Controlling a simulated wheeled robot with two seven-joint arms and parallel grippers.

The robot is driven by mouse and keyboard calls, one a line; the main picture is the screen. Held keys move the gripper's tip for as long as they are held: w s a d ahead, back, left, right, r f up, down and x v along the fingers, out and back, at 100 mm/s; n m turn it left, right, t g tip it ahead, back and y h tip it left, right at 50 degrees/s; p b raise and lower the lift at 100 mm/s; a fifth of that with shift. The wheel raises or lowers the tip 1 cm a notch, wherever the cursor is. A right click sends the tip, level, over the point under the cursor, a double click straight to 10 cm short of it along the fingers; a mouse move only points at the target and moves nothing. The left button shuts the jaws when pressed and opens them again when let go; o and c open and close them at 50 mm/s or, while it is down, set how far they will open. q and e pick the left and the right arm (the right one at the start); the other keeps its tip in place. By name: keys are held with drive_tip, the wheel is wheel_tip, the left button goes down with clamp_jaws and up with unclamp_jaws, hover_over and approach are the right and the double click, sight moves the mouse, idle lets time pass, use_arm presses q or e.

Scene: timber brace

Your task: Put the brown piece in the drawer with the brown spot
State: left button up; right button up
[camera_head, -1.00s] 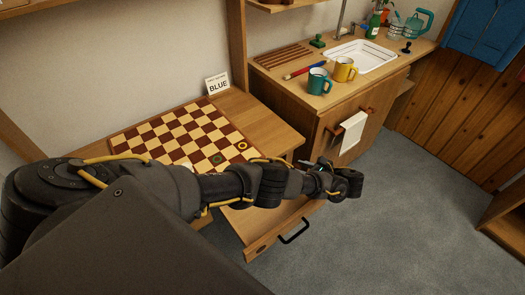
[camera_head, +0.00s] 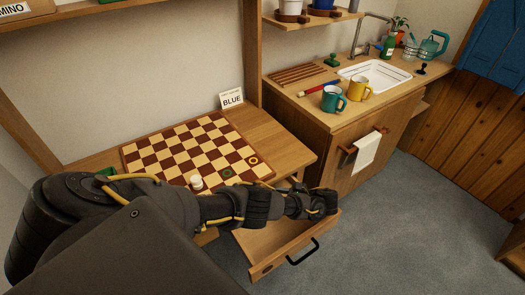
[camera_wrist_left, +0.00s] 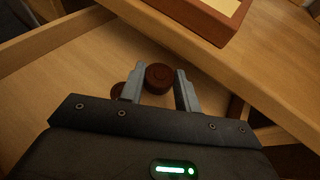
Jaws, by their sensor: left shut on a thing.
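The brown piece (camera_wrist_left: 159,77), a dark round disc, sits between the fingertips of my left gripper (camera_wrist_left: 160,86) in the left wrist view. The gripper is shut on it, above the inside of the open drawer (camera_head: 268,240). In the head view my left gripper (camera_head: 325,201) reaches over the drawer's right part; the piece is hidden there. A small dark spot (camera_head: 268,268) marks the drawer front, left of its black handle (camera_head: 303,252). In the wrist view another brown round shape (camera_wrist_left: 117,91) shows low in the drawer, partly covered by a finger. My right gripper is out of view.
The sink counter (camera_head: 315,108) is at right.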

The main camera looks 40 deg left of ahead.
use_arm(q)
drive_tip(key=shift+x, duration=0.85)
drive_tip(key=shift+s+a+f, duration=0.1)
drive_tip(key=shift+a+f, duration=0.15)
drive_tip(key=shift+a, duration=0.1)
drive_tip(key=x, duration=0.2)
drive_tip(key=f+b+x, duration=0.1)
drive_tip(key=x, duration=0.1)
drive_tip(key=shift+a+f, duration=0.1)
drive_tip(key=shift+a, duration=0.15)
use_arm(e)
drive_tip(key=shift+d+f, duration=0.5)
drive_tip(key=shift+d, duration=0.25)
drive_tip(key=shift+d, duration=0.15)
